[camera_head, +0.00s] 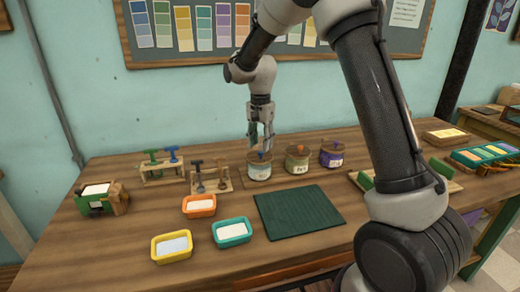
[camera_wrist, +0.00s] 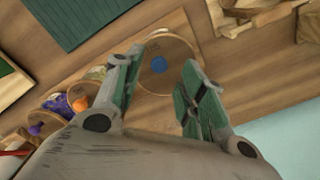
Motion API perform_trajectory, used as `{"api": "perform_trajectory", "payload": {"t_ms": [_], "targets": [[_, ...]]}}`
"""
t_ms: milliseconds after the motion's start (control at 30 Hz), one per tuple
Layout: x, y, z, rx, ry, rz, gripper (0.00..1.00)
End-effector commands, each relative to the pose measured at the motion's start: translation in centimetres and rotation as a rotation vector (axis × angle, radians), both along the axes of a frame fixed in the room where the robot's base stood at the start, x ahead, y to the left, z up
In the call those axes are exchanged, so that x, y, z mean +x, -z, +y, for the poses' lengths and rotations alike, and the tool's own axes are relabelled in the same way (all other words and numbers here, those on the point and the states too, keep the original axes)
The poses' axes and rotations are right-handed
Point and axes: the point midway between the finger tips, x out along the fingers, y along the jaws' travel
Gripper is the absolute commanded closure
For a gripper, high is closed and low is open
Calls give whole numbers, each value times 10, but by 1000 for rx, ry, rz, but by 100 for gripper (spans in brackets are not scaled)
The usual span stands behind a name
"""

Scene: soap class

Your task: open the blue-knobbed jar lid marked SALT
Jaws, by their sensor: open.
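The blue-knobbed jar (camera_head: 259,167) stands on the wooden table, leftmost of three jars in a row. Its label is too small to read in the head view. In the wrist view its round wooden lid (camera_wrist: 178,77) and blue knob (camera_wrist: 159,65) show between the fingers. The lid looks shut on the jar. My gripper (camera_head: 261,146) points down just above this lid, with open, empty fingers on either side of the knob; the wrist view shows the gripper (camera_wrist: 165,80) from above. I cannot tell whether a finger touches the lid.
An orange-knobbed jar (camera_head: 297,159) and a purple-knobbed jar (camera_head: 332,153) stand close on the right. A dark green mat (camera_head: 298,209) lies in front. Orange (camera_head: 199,206), teal (camera_head: 232,232) and yellow (camera_head: 172,246) trays stand front left. A small tool rack (camera_head: 212,180) is left of the jar.

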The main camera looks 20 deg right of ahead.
Motion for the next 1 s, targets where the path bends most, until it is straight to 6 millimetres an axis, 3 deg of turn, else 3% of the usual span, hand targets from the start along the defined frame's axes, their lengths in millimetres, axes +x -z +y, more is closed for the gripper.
{"api": "perform_trajectory", "payload": {"t_ms": [200,500,567,733,1000], "targets": [[0,26,0,0,-1,0,60],[0,30,0,1,-1,-1,60],[0,30,0,1,-2,-1,67],[0,29,0,1,-2,-1,98],[0,29,0,1,-4,-1,100]]}}
